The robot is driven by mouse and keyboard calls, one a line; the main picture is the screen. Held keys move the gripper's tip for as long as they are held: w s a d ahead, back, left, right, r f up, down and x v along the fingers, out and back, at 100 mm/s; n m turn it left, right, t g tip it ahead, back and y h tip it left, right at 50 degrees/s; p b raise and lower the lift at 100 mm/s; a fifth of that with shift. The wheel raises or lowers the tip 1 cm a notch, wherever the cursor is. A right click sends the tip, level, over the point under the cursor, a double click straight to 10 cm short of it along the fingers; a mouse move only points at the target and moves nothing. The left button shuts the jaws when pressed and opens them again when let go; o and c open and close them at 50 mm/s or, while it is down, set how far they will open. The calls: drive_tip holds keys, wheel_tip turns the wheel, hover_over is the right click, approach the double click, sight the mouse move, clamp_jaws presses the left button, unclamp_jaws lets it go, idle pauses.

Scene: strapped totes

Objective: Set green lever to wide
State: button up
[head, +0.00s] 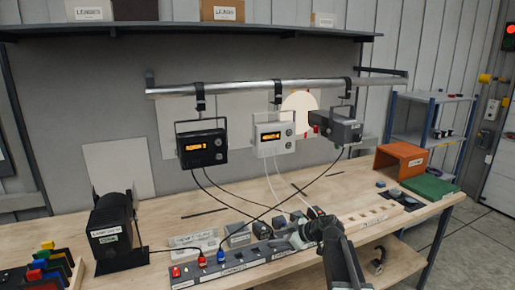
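I cannot make out a green lever clearly. A grey lamp (343,132) hangs from the rail at the right, with a small red part at its left side. A black lamp (110,228) stands on the bench at the left, with a white label and a small greenish mark low on its front. My gripper (296,238) is low over the bench, by the right part of the dark socket strip and apart from both lamps. Its fingers are small and partly lost against the strip, so their opening is unclear.
A black unit (202,149) and a white unit (274,138) with orange displays hang from the rail (230,88). Cables run down to the socket strip (235,265). Coloured pieces (42,268) stand at lower left. An orange box (400,160) and green slab (430,187) lie right.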

drive_tip(key=s+a+f+m+g+h, duration=0.1)
drive_tip(key=s+f+g+h, duration=0.15)
drive_tip(key=s, duration=0.35)
drive_tip(key=s+f+m+g+h, duration=0.1)
drive_tip(key=s+f+m, duration=0.1)
drive_tip(key=s+f, duration=0.35)
drive_tip(key=s+d+f+m+g+h, duration=0.2)
drive_tip(key=s+d+m+h, duration=0.3)
drive_tip(key=s+d+m, duration=0.5)
drive_tip(key=s+g, duration=0.1)
drive_tip(key=s, duration=0.1)
drive_tip(key=shift+s+d+f+m, duration=0.2)
drive_tip(key=shift+s+m, duration=0.2)
drive_tip(key=shift+h, duration=0.25)
